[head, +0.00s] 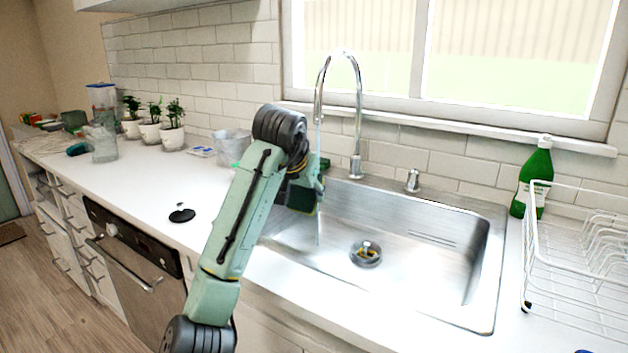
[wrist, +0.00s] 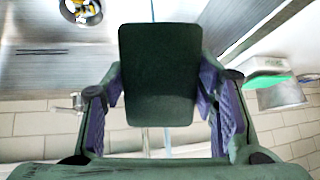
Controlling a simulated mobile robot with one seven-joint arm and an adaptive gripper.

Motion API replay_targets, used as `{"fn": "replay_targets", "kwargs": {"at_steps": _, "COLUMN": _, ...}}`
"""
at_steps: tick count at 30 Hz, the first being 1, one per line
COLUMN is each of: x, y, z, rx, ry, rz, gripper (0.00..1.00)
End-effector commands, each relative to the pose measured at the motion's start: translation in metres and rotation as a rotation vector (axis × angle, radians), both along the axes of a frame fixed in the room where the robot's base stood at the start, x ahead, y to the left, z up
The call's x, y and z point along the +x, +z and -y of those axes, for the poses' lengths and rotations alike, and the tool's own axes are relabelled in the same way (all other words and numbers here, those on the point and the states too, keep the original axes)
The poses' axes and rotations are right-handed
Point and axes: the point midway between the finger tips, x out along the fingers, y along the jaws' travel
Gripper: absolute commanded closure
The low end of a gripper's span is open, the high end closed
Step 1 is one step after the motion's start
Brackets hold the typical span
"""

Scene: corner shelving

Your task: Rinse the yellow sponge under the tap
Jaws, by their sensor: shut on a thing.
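My gripper (head: 304,182) is over the left side of the steel sink (head: 420,225), below the tap (head: 340,95). In the wrist view its fingers (wrist: 160,88) are shut on the sides of the sponge (wrist: 160,75), whose dark green flat face is towards the camera. In the head view the sponge (head: 303,198) is partly hidden by my arm and shows a thin yellowish edge. A thin stream of water (head: 318,228) runs down from the tap beside the sponge's right edge. I cannot tell whether it touches the sponge.
The drain (head: 366,253) holds a yellow bit. A green bottle (head: 535,178) and a white dish rack (head: 580,255) stand right of the sink. A clear tub (head: 231,147) and potted plants (head: 172,130) stand on the left counter. The sink's right side is clear.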

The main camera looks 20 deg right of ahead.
Motion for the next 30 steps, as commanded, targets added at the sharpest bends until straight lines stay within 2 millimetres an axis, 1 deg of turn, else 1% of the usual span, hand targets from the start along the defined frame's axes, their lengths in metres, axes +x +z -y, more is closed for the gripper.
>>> {"fn": "replay_targets", "kwargs": {"at_steps": 10, "x": 0.000, "y": 0.000, "z": 0.000, "rx": 0.000, "ry": 0.000, "rz": 0.000, "gripper": 0.59}}
{"fn": "replay_targets", "kwargs": {"at_steps": 13, "x": -0.002, "y": 0.003, "z": -0.001, "rx": -0.001, "ry": 0.000, "rz": 0.001, "gripper": 0.59}}
{"fn": "replay_targets", "kwargs": {"at_steps": 30, "x": -0.038, "y": 0.038, "z": -0.025, "rx": 0.000, "ry": -0.001, "rz": 0.000, "gripper": 0.59}}
